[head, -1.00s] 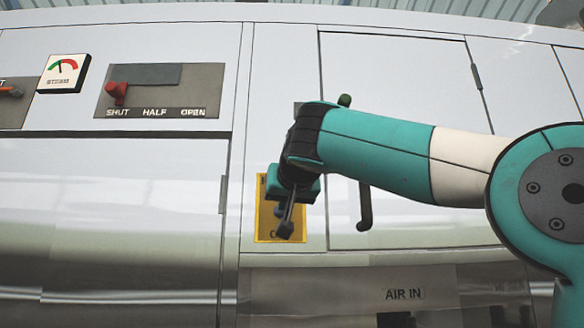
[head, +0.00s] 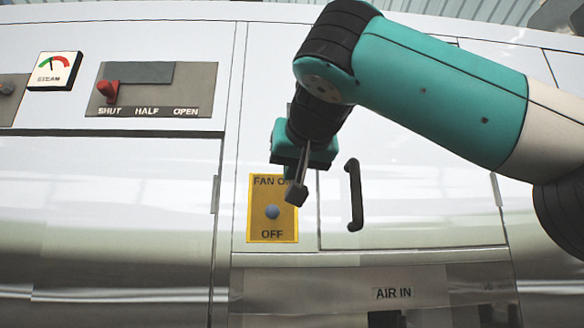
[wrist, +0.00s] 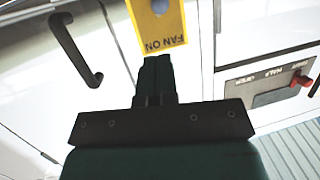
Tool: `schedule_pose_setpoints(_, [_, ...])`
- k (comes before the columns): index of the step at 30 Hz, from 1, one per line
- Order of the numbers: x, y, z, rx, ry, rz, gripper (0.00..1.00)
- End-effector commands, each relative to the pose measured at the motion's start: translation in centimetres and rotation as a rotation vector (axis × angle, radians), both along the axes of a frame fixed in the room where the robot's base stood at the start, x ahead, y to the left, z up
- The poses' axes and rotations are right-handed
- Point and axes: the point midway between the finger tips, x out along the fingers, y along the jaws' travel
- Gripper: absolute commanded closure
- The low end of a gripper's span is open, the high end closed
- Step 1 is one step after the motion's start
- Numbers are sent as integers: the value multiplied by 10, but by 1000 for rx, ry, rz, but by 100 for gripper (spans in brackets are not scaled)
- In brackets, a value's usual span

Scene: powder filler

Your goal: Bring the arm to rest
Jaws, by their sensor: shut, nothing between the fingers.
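My gripper (head: 297,192) hangs from my teal arm in front of the machine's white front in the head view. Its fingers are shut and empty, pointing down. They overlap the upper right corner of the yellow fan plate (head: 258,218) in the picture. The plate reads FAN ON at its top, partly hidden by the gripper, and OFF at its bottom, with a round grey knob (head: 272,212) between. In the wrist view, the shut fingers (wrist: 155,65) point toward the plate (wrist: 160,30), which looks a little beyond the tips. I cannot tell the exact gap.
A black door handle (head: 354,195) is close to the right of my gripper. A red lever (head: 108,91) sits at SHUT on its panel at the upper left, beside a steam gauge (head: 54,71). An AIR IN opening (head: 385,318) is below.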

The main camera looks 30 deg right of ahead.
Motion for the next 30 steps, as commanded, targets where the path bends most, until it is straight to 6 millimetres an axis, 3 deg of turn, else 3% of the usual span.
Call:
schedule_pose_setpoints(10, [1,1,-2,-4,3,4,100])
schedule_pose_setpoints(14, [15,15,-22,-65,43,70,100])
schedule_pose_setpoints(17, [33,40,-68,-150,131,195,100])
schedule_pose_setpoints(19, [40,59,-118,-202,229,310,100])
schedule_pose_setpoints(22, [33,82,-195,-235,388,472,100])
schedule_pose_setpoints(26, [-2,102,-292,-218,603,656,100])
schedule_pose_setpoints(30, [-66,115,-378,-143,831,833,100])
